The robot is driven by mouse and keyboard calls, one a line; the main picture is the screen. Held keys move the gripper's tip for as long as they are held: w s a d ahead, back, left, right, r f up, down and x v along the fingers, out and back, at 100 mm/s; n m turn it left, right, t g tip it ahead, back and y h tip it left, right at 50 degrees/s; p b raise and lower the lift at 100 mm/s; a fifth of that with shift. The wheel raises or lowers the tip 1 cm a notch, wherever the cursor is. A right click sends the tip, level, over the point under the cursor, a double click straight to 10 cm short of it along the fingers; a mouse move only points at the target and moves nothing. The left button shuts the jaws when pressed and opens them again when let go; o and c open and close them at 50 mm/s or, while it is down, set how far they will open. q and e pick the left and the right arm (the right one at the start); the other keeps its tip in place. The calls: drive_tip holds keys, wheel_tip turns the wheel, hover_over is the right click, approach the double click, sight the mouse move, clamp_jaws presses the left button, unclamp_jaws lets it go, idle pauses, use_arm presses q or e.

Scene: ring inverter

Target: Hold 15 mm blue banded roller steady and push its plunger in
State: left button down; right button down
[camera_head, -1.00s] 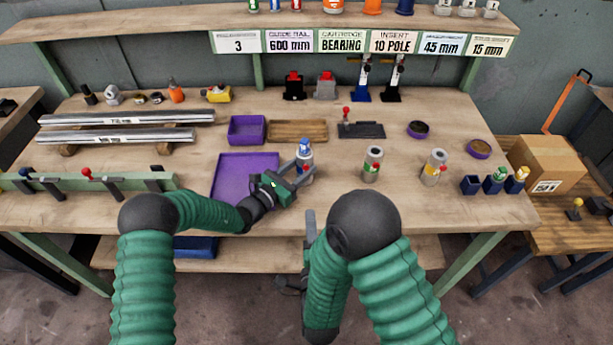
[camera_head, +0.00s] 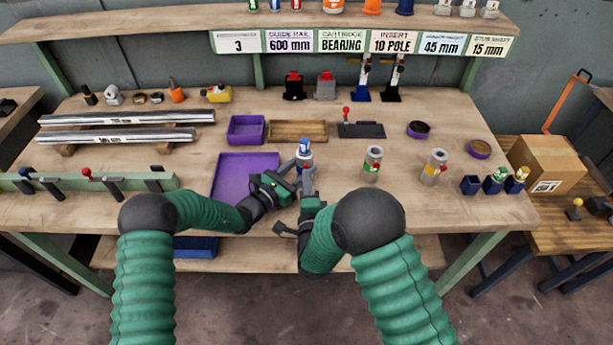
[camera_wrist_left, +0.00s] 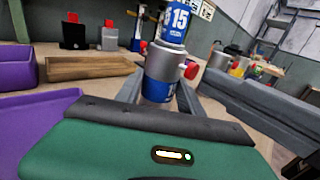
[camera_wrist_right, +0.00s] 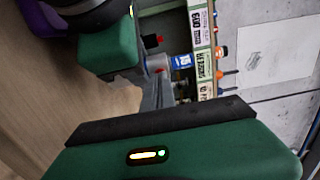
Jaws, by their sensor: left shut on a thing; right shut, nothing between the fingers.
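The blue banded roller (camera_head: 305,157) stands upright on the bench, a grey cylinder with a blue band and a blue top marked 15. In the left wrist view the roller (camera_wrist_left: 160,73) has a red knob (camera_wrist_left: 190,70) out at its right side. My left gripper (camera_head: 298,168) is shut on the roller's lower body. My right gripper (camera_head: 308,178) is shut and empty, just in front of the roller. Its grey fingers (camera_wrist_left: 262,105) show to the right of the roller in the left wrist view. I cannot tell whether they touch the knob.
A purple tray (camera_head: 228,170) lies left of the roller. A green banded roller (camera_head: 373,163) and a yellow banded roller (camera_head: 436,167) stand to the right. A purple bin (camera_head: 246,130) and a wooden tray (camera_head: 297,131) are behind. Bare bench lies between the rollers.

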drive_tip(key=shift+w, duration=0.55)
use_arm(q)
drive_tip(key=shift+s+d, duration=0.15)
use_arm(e)
drive_tip(key=shift+w, duration=0.95)
use_arm(q)
drive_tip(key=shift+d, duration=0.1)
drive_tip(key=shift+a+f, duration=0.1)
drive_tip(key=shift+a, duration=0.15)
use_arm(e)
drive_tip(key=s, duration=1.4)
drive_tip(key=shift+s+d, duration=0.15)
drive_tip(key=shift+d, duration=0.1)
